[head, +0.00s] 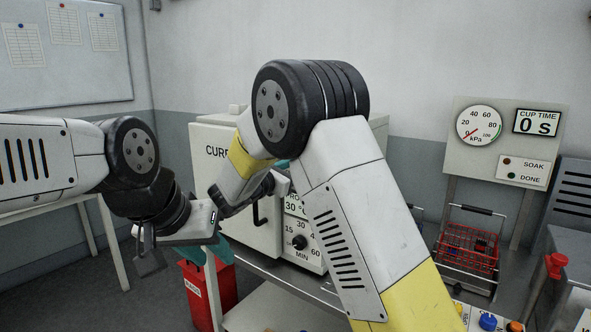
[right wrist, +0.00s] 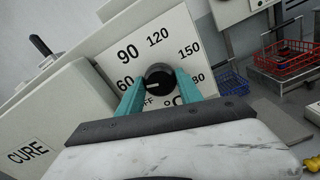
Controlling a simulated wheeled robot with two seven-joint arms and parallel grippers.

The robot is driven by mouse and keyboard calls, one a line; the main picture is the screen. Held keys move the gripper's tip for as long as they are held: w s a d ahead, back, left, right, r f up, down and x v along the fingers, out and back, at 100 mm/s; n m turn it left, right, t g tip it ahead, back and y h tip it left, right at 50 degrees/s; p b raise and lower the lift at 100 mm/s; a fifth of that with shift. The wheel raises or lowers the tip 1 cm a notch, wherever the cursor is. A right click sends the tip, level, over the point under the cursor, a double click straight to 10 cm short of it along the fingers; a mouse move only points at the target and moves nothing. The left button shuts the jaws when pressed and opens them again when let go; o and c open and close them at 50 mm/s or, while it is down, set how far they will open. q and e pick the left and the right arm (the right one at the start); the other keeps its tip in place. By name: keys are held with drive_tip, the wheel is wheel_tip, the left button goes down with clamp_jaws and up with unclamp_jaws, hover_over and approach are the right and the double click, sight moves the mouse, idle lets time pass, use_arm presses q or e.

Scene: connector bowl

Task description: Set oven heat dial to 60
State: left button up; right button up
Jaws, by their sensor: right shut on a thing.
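The oven heat dial (right wrist: 158,78) is a round black knob on the white oven panel, ringed by OFF, 60, 90, 120, 150 and 180. Its white mark points left, roughly toward the 60. My right gripper (right wrist: 160,92) has its teal fingers on either side of the knob, shut on it. In the head view the dial is hidden behind my right arm and hand.
A minute timer knob (head: 299,242) sits below the display. A red bin (head: 212,295) stands below. A red wire basket (head: 468,248) is at right; a blue basket (right wrist: 289,53) shows in the wrist view.

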drive_tip(key=shift+a+f, duration=0.1)
drive_tip(key=o, duration=1.4)
drive_tip(key=shift+c, duration=0.2)
drive_tip(key=v, duration=0.7)
drive_tip(key=shift+s+a, duration=0.2)
drive_tip(key=shift+s, duration=0.1)
